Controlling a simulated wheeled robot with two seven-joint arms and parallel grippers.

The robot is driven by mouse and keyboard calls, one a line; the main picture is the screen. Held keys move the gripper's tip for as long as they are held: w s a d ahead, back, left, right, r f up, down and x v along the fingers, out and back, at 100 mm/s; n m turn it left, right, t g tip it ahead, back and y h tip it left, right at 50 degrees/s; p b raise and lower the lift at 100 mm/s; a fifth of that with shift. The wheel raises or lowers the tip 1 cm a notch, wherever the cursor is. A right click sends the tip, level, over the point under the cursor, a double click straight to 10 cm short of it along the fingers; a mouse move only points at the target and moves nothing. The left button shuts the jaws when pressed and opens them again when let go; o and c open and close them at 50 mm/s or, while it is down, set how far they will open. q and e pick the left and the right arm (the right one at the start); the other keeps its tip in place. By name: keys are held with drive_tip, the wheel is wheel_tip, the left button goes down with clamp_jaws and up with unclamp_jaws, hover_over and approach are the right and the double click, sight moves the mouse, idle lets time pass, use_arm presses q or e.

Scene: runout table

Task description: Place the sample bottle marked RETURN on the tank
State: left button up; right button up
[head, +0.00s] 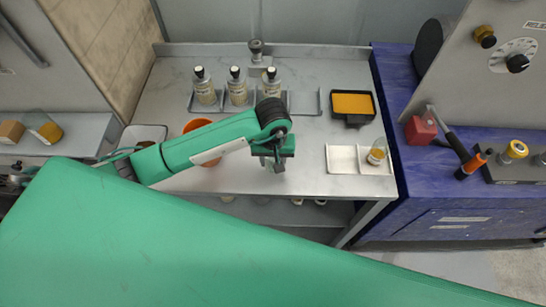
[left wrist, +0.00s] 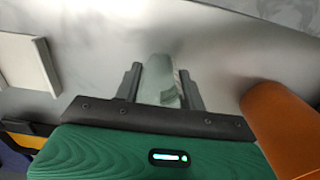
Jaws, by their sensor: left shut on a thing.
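My left gripper (head: 272,162) is above the front middle of the grey table (head: 300,185). In the left wrist view its fingers (left wrist: 160,88) are shut on a pale, clear, glass-like piece (left wrist: 158,75); no marking on it can be read. Several labelled bottles with dark caps, such as this one (head: 237,88), stand in a rack at the back; their labels are too small to read. A small jar with amber contents (head: 376,156) stands in the right part of a white tray (head: 342,160). I cannot tell which thing is the tank. My right gripper is not in view.
A black tray with a yellow-orange surface (head: 352,103) lies at the back right. An orange container (head: 197,126) is partly behind my left arm and shows large in the left wrist view (left wrist: 285,130). A purple bench (head: 400,90) adjoins on the right, with a red block (head: 420,130).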

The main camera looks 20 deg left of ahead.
use_arm(q)
drive_tip(key=shift+f+b, duration=0.35)
drive_tip(key=shift+f, duration=0.1)
drive_tip(key=o, duration=0.9)
drive_tip(key=shift+r, duration=0.1)
drive_tip(key=shift+o, duration=0.2)
